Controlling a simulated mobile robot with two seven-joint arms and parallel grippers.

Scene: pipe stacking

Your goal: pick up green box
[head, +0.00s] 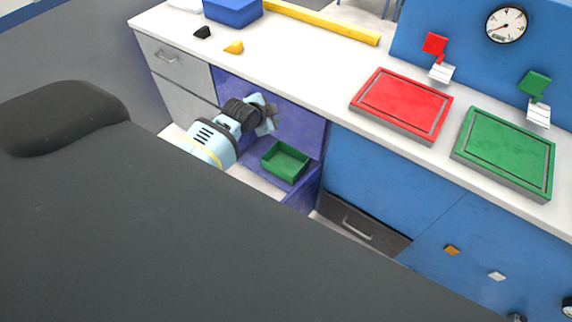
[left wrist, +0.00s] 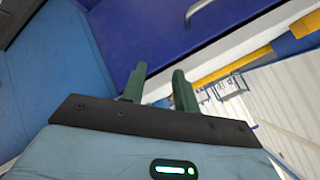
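The green box (head: 285,161) is a small open-topped tray. It sits low in the purple compartment (head: 300,128) under the counter and looks empty. My left gripper (head: 269,113) is above and to the left of the box in the head view, apart from it. In the left wrist view, its two green fingers (left wrist: 159,76) stand apart with nothing between them. A purple panel lies beyond them, and the green box does not show there. My right gripper is not in view.
The white counter (head: 300,76) overhangs the compartment. On it are a red board (head: 402,102), a green board (head: 506,150), a blue bin (head: 232,12), a yellow bar (head: 325,23) and small black and yellow pieces. A dark drawer (head: 365,228) is right of the compartment.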

